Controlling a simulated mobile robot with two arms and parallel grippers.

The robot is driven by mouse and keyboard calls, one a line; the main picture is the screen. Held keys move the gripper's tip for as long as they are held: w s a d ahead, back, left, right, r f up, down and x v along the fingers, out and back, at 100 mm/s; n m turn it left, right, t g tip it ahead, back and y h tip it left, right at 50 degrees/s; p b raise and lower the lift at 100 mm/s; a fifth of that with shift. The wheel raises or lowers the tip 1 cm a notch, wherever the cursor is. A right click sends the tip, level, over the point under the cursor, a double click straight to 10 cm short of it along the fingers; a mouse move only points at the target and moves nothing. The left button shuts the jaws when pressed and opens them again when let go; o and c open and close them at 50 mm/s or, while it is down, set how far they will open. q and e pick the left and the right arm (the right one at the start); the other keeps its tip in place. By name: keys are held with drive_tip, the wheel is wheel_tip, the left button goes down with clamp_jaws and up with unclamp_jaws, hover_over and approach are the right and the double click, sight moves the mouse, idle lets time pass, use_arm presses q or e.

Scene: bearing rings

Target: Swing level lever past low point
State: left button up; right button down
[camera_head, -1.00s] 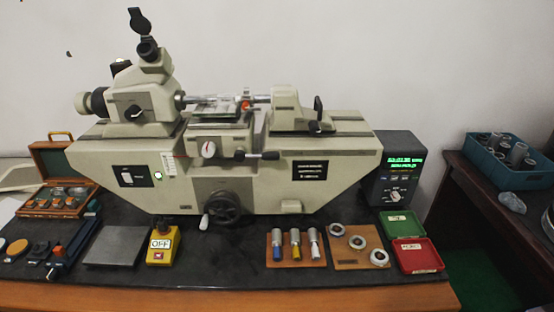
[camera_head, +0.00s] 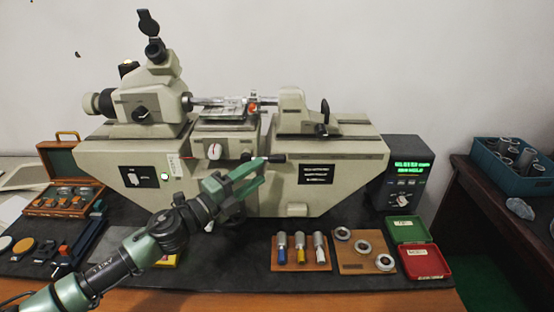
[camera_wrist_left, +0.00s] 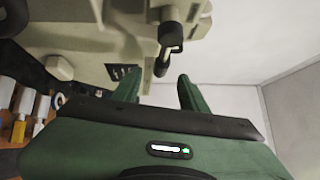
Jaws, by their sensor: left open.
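The level lever (camera_head: 277,158) is a short, near-level bar with a black grip on the machine's front, right of a round white dial (camera_head: 214,151). My left gripper (camera_head: 263,171) is open, its green fingers close below and left of the lever's grip, partly over it. I cannot tell whether they touch it. In the left wrist view the two green fingers (camera_wrist_left: 158,88) stand apart with nothing clearly between them. A black handle (camera_wrist_left: 171,36) shows beyond the fingertips there; I cannot tell which handle it is. My right gripper does not show.
The pale measuring machine (camera_head: 345,190) fills the middle. My arm hides the handwheel and most of the yellow box. Plug gauges (camera_head: 300,245), rings (camera_head: 362,247) and red and green trays (camera_head: 425,262) lie on the dark mat. A small readout (camera_head: 410,170) stands to the right.

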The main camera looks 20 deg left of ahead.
sight(272, 162)
use_arm(q)
drive_tip(key=shift+w+d+r, duration=0.2)
drive_tip(key=shift+w+r, duration=0.05)
drive_tip(key=p+x, duration=0.2)
drive_tip(key=x, duration=0.4)
drive_tip(key=shift+w+d+f, duration=0.1)
drive_tip(key=shift+w+d+p, duration=0.25)
drive_tip(key=shift+w+p, duration=0.05)
drive_tip(key=shift+w, duration=0.05)
drive_tip(key=shift+c, duration=0.3)
clamp_jaws()
idle(0.6)
